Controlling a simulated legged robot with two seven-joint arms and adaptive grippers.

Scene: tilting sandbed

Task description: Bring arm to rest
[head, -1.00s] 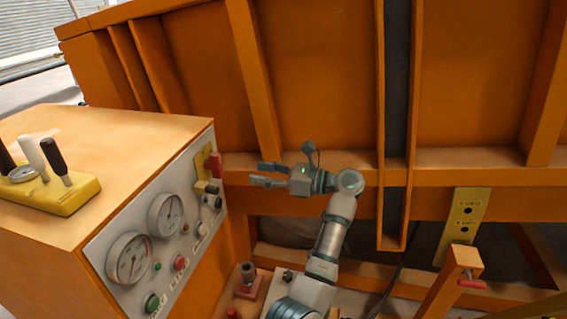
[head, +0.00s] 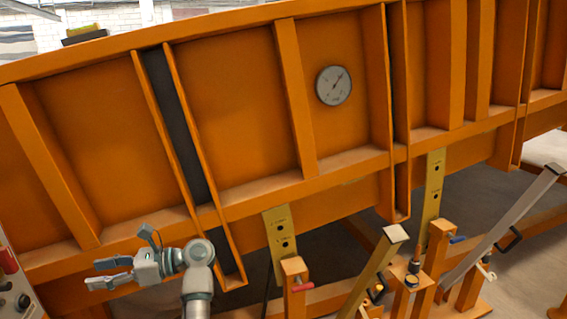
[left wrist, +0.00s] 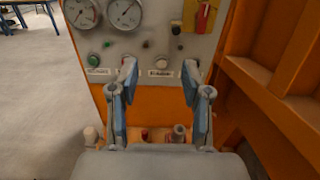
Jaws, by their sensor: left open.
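My left gripper (head: 112,273) is at the lower left of the head view, in front of the orange sandbed (head: 235,130). Its two fingers point left and are apart, with nothing between them. In the left wrist view the open fingers (left wrist: 160,90) point at the grey control panel (left wrist: 147,40), which carries gauges, buttons and a yellow and red switch. The panel's edge also shows at the far left of the head view (head: 22,300). My right gripper is not in view.
A round gauge (head: 333,85) sits on the sandbed wall. Yellow hole plates (head: 280,232) hang below it. Orange posts (head: 296,285), a tilted beam (head: 375,272) and a grey lever (head: 503,228) stand at the lower right. Bare floor (left wrist: 40,110) lies left of the panel in the wrist view.

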